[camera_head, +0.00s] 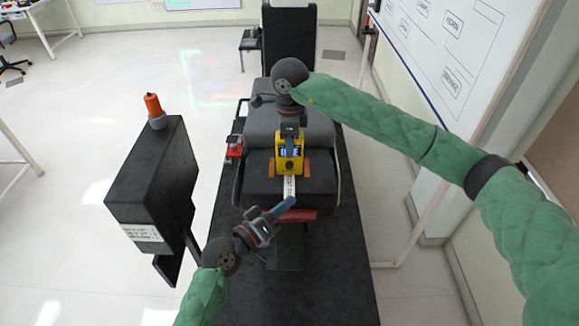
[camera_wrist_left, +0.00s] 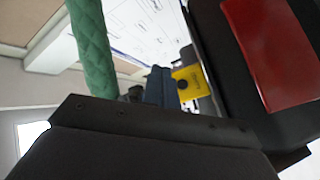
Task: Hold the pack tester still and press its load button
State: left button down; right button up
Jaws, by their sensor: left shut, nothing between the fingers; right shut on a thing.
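The yellow pack tester (camera_head: 290,166) stands upright on the dark seat-like block in the head view, its small dark screen facing me. My right gripper (camera_head: 289,137) comes from above and is shut on the tester's top. My left gripper (camera_head: 289,205) is shut and empty, in front of and below the tester, apart from it in the head view. In the left wrist view, the blue fingers of my left gripper (camera_wrist_left: 158,86) show beside the yellow tester (camera_wrist_left: 190,74). A dark round spot, possibly the load button (camera_wrist_left: 182,84), shows on its yellow face.
Orange blocks (camera_head: 306,168) flank the tester. A pale labelled strip (camera_head: 290,186) lies below it. A red panel (camera_head: 300,216) is on the block's front, also in the left wrist view (camera_wrist_left: 268,50). A black cabinet (camera_head: 150,185) with an orange-topped beacon stands at left.

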aim_at(290, 165)
pick_arm(q)
jog(key=shift+w, duration=0.1)
jog(key=shift+w+f, duration=0.1)
jog(key=shift+w, duration=4.25)
jog(key=shift+w+a+r, duration=0.3)
jog(key=shift+w+r, duration=0.25)
jog(key=shift+w, duration=0.2)
dwell(0.7)
jog(key=shift+s+f, duration=0.1)
jog(key=shift+f, duration=0.3)
jog(key=shift+s+d, duration=0.1)
jog(key=shift+s+d+f, duration=0.2)
jog(key=shift+s+f, duration=0.4)
jog(key=shift+s, duration=0.15)
jog(key=shift+s+r, duration=0.2)
jog(key=shift+s, duration=1.3)
